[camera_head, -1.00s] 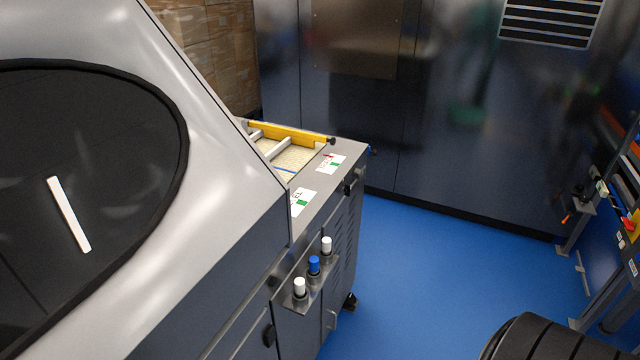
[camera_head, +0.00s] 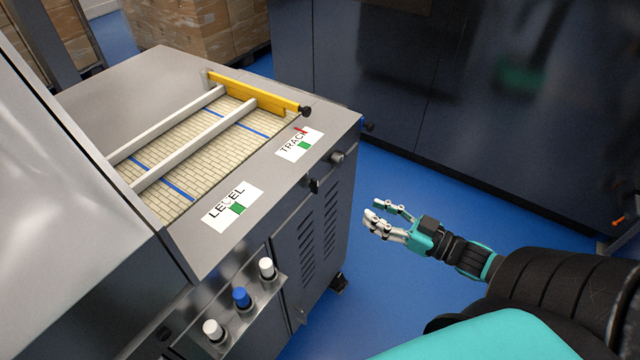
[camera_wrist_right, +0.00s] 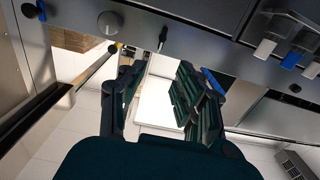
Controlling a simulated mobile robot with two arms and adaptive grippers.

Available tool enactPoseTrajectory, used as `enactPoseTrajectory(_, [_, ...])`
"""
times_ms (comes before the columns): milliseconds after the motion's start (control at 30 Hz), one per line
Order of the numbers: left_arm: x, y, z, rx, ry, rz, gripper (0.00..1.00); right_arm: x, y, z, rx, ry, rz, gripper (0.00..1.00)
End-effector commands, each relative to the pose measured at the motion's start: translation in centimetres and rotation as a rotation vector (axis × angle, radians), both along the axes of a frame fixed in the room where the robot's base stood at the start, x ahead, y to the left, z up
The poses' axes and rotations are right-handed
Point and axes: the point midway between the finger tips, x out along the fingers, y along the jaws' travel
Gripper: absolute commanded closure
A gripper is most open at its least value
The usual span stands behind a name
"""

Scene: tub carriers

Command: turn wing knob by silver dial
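A black wing knob (camera_head: 315,186) sits on the front edge of the grey machine, below and left of a round silver dial (camera_head: 337,157). In the right wrist view, the wing knob (camera_wrist_right: 163,38) and the silver dial (camera_wrist_right: 109,23) show near the top, on the dark panel beyond the fingers. My right gripper (camera_head: 374,211) is open and empty, with teal and silver fingers. It is in the air to the right of the machine, apart from the knob. The wrist view shows a gap between its fingers (camera_wrist_right: 160,85). My left gripper is not in view.
A bracket with two white knobs and a blue knob (camera_head: 241,297) juts from the machine's front at lower left. Another dark knob (camera_head: 369,127) sticks out near the far corner. The blue floor (camera_head: 410,170) between machine and dark cabinets is clear.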

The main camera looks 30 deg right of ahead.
Motion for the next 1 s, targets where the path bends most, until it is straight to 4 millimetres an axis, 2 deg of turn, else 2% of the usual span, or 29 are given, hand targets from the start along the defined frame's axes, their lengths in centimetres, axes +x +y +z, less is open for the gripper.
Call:
enactPoseTrajectory(300, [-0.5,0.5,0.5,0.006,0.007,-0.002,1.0,6.5,2.5,0.3,-0.001,-0.006,-0.002,0.67])
enactPoseTrajectory(600, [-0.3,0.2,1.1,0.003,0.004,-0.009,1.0,11.9,4.8,0.2,-0.003,-0.003,-0.003,0.67])
enactPoseTrajectory(800, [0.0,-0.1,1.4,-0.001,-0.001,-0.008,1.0,13.9,5.7,0.1,-0.003,-0.001,-0.003,0.67])
enactPoseTrajectory(1000, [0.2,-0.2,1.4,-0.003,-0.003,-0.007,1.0,14.5,5.9,0.0,-0.005,0.001,-0.003,0.67])
